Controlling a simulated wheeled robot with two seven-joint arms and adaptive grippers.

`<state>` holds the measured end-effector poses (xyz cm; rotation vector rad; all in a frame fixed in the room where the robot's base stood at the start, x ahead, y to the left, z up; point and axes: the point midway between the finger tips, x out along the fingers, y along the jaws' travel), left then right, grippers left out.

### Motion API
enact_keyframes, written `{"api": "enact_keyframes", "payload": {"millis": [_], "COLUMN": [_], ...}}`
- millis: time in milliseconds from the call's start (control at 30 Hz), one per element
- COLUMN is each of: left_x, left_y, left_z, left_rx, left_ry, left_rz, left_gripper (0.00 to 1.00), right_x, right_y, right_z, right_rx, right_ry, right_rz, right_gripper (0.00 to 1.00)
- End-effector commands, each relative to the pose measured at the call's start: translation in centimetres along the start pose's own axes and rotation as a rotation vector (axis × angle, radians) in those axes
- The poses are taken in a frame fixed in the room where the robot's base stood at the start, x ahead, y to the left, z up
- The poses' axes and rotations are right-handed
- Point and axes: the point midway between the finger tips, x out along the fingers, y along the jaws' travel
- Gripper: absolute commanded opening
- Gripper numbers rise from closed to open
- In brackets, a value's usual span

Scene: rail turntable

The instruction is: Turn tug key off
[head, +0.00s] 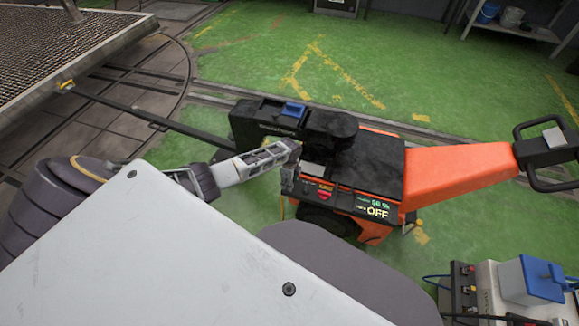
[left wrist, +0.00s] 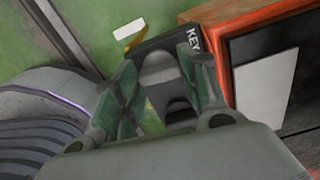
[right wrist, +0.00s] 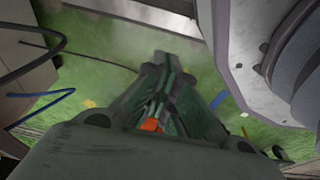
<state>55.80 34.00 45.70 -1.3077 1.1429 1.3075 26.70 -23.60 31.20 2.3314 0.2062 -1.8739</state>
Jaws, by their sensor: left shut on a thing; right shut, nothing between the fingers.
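The orange and black tug (head: 365,165) stands on the green floor, and its lit display (head: 375,208) reads OFF. My left gripper (head: 290,155) reaches its near left side. In the left wrist view, my left gripper (left wrist: 161,68) is at a black plate with a KEY label (left wrist: 194,40). Its fingers are shut on the key, which they mostly hide, so I cannot read the key's angle. My right gripper (right wrist: 165,65) is shut and empty over the green floor in the right wrist view; it is out of the head view.
The tug's orange handle arm (head: 460,170) extends right to a black grip (head: 545,150). A dark bar runs left from the tug towards the turntable (head: 130,90). A box with a blue-topped part (head: 535,280) stands at bottom right. Green floor beyond the tug is clear.

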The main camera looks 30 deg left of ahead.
Motion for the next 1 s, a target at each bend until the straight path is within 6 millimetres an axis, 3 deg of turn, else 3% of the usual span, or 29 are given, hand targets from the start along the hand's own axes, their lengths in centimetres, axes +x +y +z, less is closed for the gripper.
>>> {"api": "enact_keyframes", "payload": {"millis": [333, 800, 833, 1000], "left_x": [-0.1, 0.0, 0.0, 0.0], "left_y": [-0.1, -0.1, -0.1, -0.1], "left_z": [0.1, 0.2, 0.2, 0.1], "left_rx": [-0.105, -0.119, -0.119, -0.118], "left_ry": [-0.002, -0.002, -0.002, -0.002], "left_rz": [-0.001, -0.001, -0.001, -0.001], "left_gripper": [0.19, 0.19, 0.44, 0.64], "right_x": [1.0, 1.2, 1.2, 1.2], "right_y": [0.6, 0.6, 0.6, 0.6], "right_z": [1.5, 1.6, 1.6, 1.6], "right_rx": [0.000, 0.000, 0.000, 0.000], "right_ry": [0.007, 0.011, 0.011, 0.010], "right_rz": [0.008, 0.008, 0.008, 0.008], "right_gripper": [0.00, 0.00, 0.00, 0.00]}}
